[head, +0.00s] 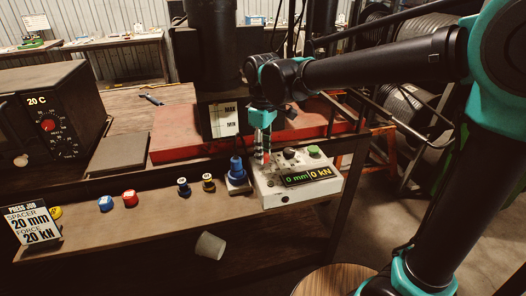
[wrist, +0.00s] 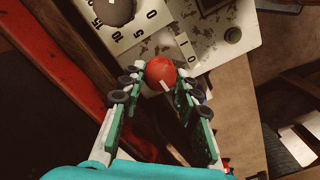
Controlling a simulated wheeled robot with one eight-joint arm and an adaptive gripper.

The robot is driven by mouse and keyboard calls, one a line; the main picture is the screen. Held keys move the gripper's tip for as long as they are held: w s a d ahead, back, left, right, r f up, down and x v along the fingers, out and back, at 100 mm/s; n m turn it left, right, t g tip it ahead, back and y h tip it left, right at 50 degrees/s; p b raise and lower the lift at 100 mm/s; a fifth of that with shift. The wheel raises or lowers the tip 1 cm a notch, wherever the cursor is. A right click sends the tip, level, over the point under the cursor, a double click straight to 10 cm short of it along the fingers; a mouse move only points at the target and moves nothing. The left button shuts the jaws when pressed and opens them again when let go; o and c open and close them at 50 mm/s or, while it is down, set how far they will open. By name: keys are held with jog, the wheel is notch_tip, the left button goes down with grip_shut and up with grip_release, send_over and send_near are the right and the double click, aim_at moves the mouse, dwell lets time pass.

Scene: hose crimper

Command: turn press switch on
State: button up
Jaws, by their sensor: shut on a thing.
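The grey-white press control box (head: 305,190) stands at the right end of the bench shelf. Its display (head: 309,177) reads 0 mm and 0 kN. A red round knob with a white mark (wrist: 161,70), which looks like the press switch, sits at the box's edge in the wrist view. My gripper (head: 264,157) points down at the left part of the box. In the wrist view my gripper (wrist: 160,80) has its fingers on both sides of the red knob, shut on it. The fingers mostly hide the knob in the head view.
A green button (head: 313,150) and a black knob (head: 289,152) are on the box top. A blue fitting (head: 237,169) stands close left of my gripper. A numbered dial (wrist: 115,12) lies beyond the red knob. A press job sign (head: 33,222) stands far left.

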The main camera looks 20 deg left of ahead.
jog(key=m, duration=0.4)
jog(key=shift+m, duration=0.3)
jog(key=m, duration=0.4)
jog(key=shift+m, duration=0.4)
jog(key=o, duration=1.2)
jog(key=shift+c, duration=0.2)
notch_tip(320, 180, up, 12)
